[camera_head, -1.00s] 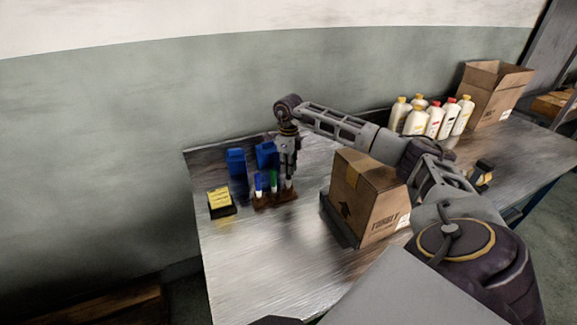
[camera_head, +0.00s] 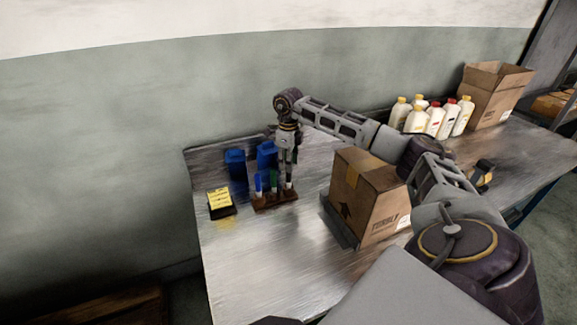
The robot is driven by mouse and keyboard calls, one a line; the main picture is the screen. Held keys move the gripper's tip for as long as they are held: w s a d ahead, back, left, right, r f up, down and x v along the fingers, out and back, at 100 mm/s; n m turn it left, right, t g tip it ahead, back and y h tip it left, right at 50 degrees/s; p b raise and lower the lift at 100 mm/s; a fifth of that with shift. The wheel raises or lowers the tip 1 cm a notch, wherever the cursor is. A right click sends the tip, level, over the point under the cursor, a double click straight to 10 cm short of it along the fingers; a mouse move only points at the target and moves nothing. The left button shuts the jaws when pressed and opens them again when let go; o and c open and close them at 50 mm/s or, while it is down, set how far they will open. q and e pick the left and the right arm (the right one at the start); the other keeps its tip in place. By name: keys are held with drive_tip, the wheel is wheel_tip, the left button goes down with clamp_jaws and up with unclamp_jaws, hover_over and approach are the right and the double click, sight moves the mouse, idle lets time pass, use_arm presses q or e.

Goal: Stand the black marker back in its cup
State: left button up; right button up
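A small brown rack (camera_head: 274,202) stands on the table with upright markers in it. A blue-topped marker (camera_head: 258,184) is at its left and a green-topped marker (camera_head: 273,181) in the middle. My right gripper (camera_head: 287,179) points straight down over the rack's right end. A small pale piece of a marker (camera_head: 289,188), probably the black one, shows upright just below the fingertips at that end. The fingers look close together and cover its upper part. I cannot tell whether they grip it or whether its foot rests in the cup. My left gripper is out of view.
Two blue containers (camera_head: 235,162) stand close behind the rack. A yellow note block (camera_head: 219,200) lies to its left. A closed cardboard box (camera_head: 366,199) stands to the right under my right arm. Several white bottles (camera_head: 435,120) and an open box (camera_head: 492,94) are farther right. The front-left table is bare.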

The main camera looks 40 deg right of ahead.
wheel_tip(320, 180, up, 10)
idle(0.5)
drive_tip(key=shift+s+f, duration=0.1)
idle(0.9)
